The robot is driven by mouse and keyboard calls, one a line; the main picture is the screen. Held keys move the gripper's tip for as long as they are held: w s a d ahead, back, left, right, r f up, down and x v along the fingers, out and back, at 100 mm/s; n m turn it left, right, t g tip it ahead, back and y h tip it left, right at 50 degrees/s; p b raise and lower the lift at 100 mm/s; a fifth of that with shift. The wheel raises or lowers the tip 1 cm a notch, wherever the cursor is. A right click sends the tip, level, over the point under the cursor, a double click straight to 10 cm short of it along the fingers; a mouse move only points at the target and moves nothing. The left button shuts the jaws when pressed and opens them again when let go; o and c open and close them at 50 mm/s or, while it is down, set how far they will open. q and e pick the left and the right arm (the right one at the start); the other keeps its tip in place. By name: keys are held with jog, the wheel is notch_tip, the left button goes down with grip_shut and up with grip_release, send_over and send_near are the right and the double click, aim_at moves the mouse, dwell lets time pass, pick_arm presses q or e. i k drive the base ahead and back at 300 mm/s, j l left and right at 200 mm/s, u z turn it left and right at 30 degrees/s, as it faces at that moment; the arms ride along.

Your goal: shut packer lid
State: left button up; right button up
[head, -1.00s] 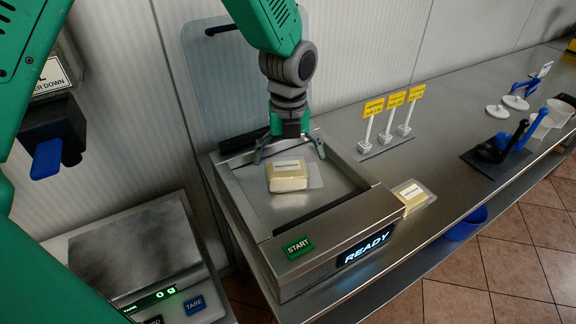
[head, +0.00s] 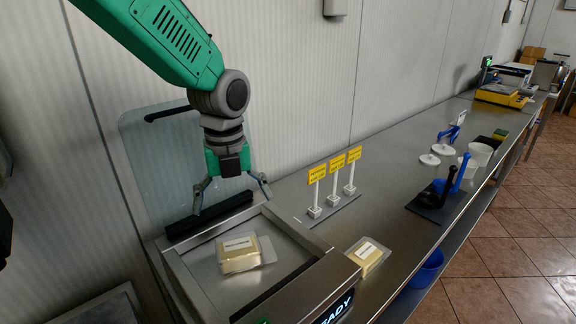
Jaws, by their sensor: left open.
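The packer (head: 291,294) is a steel machine with a shallow open chamber, at the bottom middle of the head view. Its clear lid (head: 140,156) stands raised at the back, with a dark handle bar near its top edge. A wrapped pale block (head: 238,255) in a clear pouch lies in the chamber. My left gripper (head: 231,203) is open and empty, above the back of the chamber, in front of the lid and behind the block. It appears apart from the block. The lit display (head: 335,312) is partly cut off by the frame.
A second wrapped block (head: 367,256) lies on the steel counter right of the packer. Yellow price signs (head: 334,168) on white stands are behind it. Black and blue handled tools (head: 446,191) and white tubs stand further right. The wall is close behind the lid.

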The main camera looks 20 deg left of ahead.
aim_at(175, 228)
jog(key=k, duration=1)
